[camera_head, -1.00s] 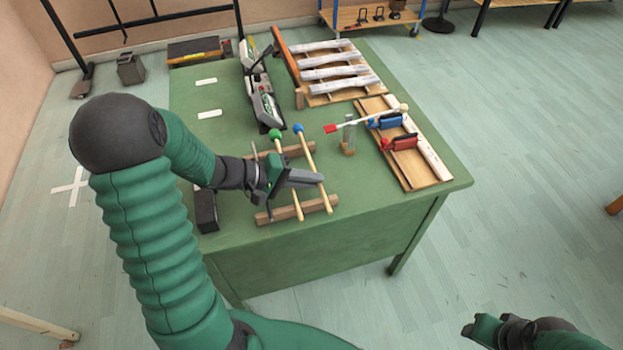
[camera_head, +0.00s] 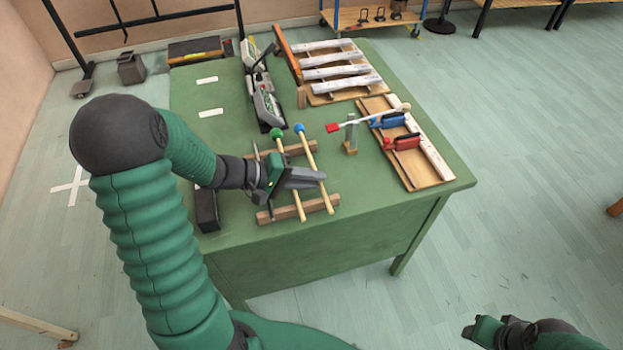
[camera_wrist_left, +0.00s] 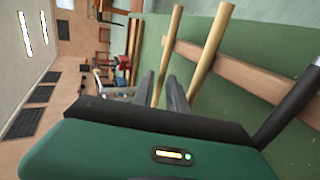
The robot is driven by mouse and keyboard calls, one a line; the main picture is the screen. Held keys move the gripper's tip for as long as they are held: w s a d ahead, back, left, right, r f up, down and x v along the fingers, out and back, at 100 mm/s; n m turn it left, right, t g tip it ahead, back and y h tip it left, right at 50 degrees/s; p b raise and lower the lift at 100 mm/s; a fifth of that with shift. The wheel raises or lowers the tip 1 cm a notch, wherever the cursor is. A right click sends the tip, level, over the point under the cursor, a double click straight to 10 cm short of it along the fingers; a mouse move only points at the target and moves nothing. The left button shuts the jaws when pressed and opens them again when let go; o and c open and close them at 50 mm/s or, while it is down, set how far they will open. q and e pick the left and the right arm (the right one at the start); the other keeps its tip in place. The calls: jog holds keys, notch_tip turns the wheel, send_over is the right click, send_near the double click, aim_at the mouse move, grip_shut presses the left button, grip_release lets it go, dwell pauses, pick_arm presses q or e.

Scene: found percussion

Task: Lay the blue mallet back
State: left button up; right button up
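The blue mallet has a blue head (camera_head: 299,128) and a pale wooden stick (camera_head: 310,159). It appears to lie across two wooden rails (camera_head: 318,205), beside the green-headed mallet (camera_head: 276,133). My left gripper (camera_head: 318,179) is at the blue mallet's stick, between the rails, and its fingers cover part of that stick. In the left wrist view the blue mallet's stick (camera_wrist_left: 171,40) and the green mallet's stick (camera_wrist_left: 209,55) run side by side. The finger tips (camera_wrist_left: 176,95) are close to the blue one; their grip is unclear. My right gripper (camera_head: 482,328) is off the table at the lower right.
A thin dark rod (camera_head: 255,153) lies left of the green mallet. A small stand (camera_head: 351,135), a wooden tray (camera_head: 430,178) with red and blue blocks, and pale bars (camera_head: 335,72) occupy the right and back of the green table (camera_head: 355,212). A dark box (camera_head: 206,210) sits at the left edge.

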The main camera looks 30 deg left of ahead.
pick_arm(q)
jog(key=shift+s+f, duration=0.1)
jog(key=shift+f, duration=0.05)
jog(key=p+v, duration=0.3)
jog(key=v, duration=1.4)
